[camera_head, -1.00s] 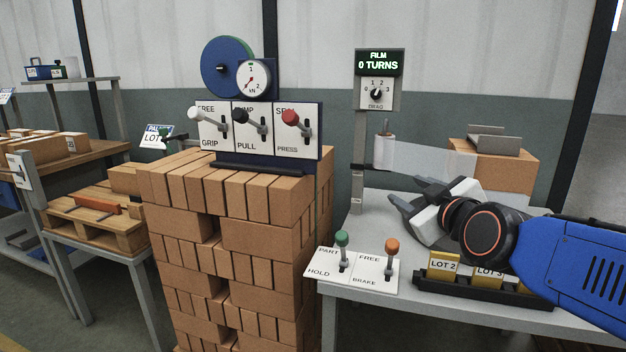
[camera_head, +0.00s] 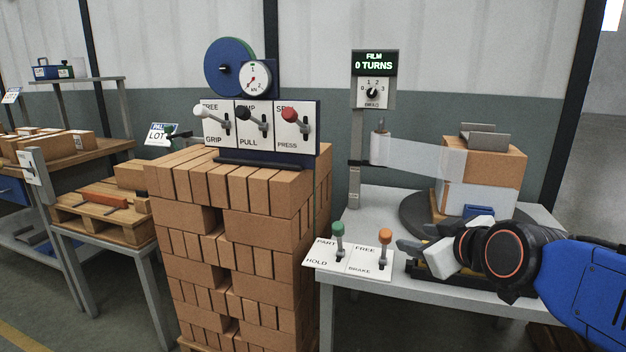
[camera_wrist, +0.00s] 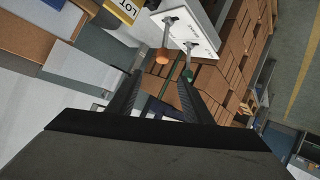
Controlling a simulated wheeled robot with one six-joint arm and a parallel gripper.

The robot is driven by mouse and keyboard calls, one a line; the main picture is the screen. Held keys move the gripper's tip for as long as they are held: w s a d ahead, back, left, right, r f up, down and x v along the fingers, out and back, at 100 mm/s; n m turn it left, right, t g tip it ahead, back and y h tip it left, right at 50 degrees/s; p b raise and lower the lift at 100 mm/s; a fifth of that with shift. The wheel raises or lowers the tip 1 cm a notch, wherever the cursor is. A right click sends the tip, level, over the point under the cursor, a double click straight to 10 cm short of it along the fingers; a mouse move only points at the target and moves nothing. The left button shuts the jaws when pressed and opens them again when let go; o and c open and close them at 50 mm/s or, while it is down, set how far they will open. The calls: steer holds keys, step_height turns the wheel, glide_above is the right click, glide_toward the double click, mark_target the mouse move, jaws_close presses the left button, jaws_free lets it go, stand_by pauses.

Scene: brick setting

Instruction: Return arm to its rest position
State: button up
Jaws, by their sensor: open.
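My gripper (camera_head: 420,258) is in the head view at the right, low over the front of the grey table (camera_head: 410,292). Its jaws point left, toward the lever panel (camera_head: 345,258) with a green-knobbed lever (camera_head: 338,230) and an orange-knobbed lever (camera_head: 385,237). In the wrist view my gripper (camera_wrist: 160,95) has its fingers apart, with nothing held between them. The orange knob (camera_wrist: 162,57) and green knob (camera_wrist: 187,75) show beyond the fingertips. My gripper and wrist hide most of the lot-card holder on the table.
A wrapped carton stack (camera_head: 482,170) stands on a dark turntable (camera_head: 412,215) behind my arm, with film running from a roll (camera_head: 379,148) on the post. A tall brick stack (camera_head: 262,262) carrying a lever console (camera_head: 262,130) stands left of the table.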

steer(key=s+d+f+m+g+h, duration=0.1)
steer(key=s+d+f+m+g, duration=0.2)
steer(key=s+f, duration=0.4)
steer(key=s+d+f+m+g+h, duration=0.1)
steer(key=s+d+f+m+g, duration=0.2)
steer(key=s+f, duration=0.4)
steer(key=s+d+g, duration=0.1)
steer(key=s, duration=0.2)
steer(key=shift+s+f+g+h, duration=0.3)
steer(key=shift+s+g, duration=0.05)
steer(key=shift+g, duration=0.05)
steer(key=shift+d, duration=0.1)
steer(key=shift+c, duration=0.7)
